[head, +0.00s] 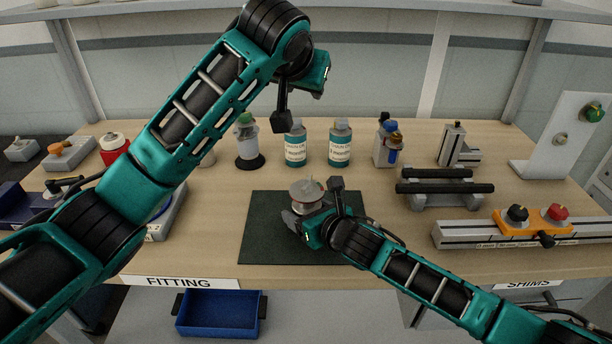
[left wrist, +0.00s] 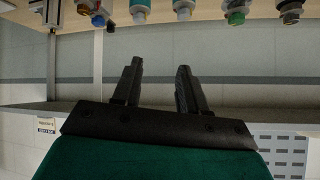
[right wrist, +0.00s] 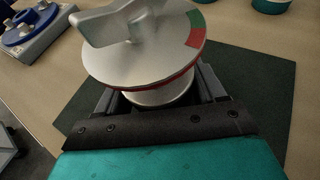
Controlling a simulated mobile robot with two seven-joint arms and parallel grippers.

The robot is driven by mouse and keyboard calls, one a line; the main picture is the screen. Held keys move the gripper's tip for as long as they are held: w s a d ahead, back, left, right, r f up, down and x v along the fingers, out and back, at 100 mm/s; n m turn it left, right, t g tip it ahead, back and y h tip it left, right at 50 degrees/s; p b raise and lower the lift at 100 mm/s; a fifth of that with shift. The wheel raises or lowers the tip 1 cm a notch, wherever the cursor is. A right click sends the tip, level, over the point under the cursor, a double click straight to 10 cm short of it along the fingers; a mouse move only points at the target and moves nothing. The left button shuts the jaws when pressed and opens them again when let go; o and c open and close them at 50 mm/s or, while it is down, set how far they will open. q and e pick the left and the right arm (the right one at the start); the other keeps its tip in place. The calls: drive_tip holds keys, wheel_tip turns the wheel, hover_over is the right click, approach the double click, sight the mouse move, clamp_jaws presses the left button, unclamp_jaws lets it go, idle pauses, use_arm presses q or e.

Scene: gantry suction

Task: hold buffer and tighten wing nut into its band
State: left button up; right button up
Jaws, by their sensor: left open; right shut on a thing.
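The buffer is a silver round body with a wide disc top (right wrist: 145,60), and it also shows in the head view (head: 304,194) above the green mat. A grey wing nut (right wrist: 108,24) sits on the disc. A green and red band (right wrist: 196,28) is marked near the disc's rim; the wing nut's wing points away from it, to the left in the right wrist view. My right gripper (head: 298,222) is shut on the buffer's body below the disc. My left gripper (left wrist: 156,85) is open and empty, raised well above the table, apart from the buffer.
The dark green mat (head: 258,240) lies mid-table. Two teal-and-white bottles stand behind it, one at the left (head: 295,146) and one at the right (head: 340,146). A black-barred stand (head: 446,200) and a rail with an orange block (head: 490,232) are at right. A blue bin (head: 218,318) is below the front edge.

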sight(306, 180)
use_arm(q)
drive_tip(key=s+f+n+g, duration=0.1)
drive_tip(key=s+f+g, duration=0.45)
drive_tip(key=s, duration=0.35)
drive_tip(key=shift+y, duration=0.4)
drive_tip(key=x, duration=1.2)
drive_tip(key=shift+a, duration=0.35)
clamp_jaws()
